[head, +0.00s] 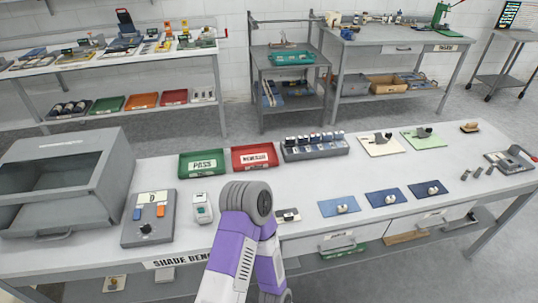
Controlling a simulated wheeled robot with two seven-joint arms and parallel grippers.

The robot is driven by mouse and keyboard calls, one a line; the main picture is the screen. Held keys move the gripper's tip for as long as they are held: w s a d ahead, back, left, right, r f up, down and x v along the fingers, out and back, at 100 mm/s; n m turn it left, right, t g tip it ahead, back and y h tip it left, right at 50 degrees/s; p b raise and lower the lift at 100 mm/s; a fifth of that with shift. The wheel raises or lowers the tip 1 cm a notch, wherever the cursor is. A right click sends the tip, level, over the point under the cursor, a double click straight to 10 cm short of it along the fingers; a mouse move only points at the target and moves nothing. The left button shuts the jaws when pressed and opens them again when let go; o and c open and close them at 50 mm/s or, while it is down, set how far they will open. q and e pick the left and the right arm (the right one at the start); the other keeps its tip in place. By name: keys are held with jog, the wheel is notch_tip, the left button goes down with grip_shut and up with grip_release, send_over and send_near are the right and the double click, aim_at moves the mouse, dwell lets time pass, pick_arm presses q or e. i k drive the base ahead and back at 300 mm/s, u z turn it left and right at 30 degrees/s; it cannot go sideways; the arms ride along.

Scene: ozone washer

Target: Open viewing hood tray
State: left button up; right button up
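The viewing hood is a grey box (112,170) at the left end of the front bench, with a dark opening in its sloped front. A bar handle (54,237) shows low on the hood's front, at the level of its tray. The tray looks closed against the hood, though its edges are hard to make out. One of my purple and white arms rises from the bottom middle of the head view, well to the right of the hood. No gripper fingers are visible, and nothing touches the handle.
A grey control box (148,232) with a black knob stands just right of the hood, and a small white device (202,208) stands beside it. Green PASS (203,163) and red (254,157) trays lie behind. Blue mats (339,207) lie to the right. Drawers are under the bench.

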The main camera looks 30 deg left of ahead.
aim_at(68, 214)
jog(key=u, duration=3.2)
jog(key=k, duration=0.3)
jog(key=z, duration=0.4)
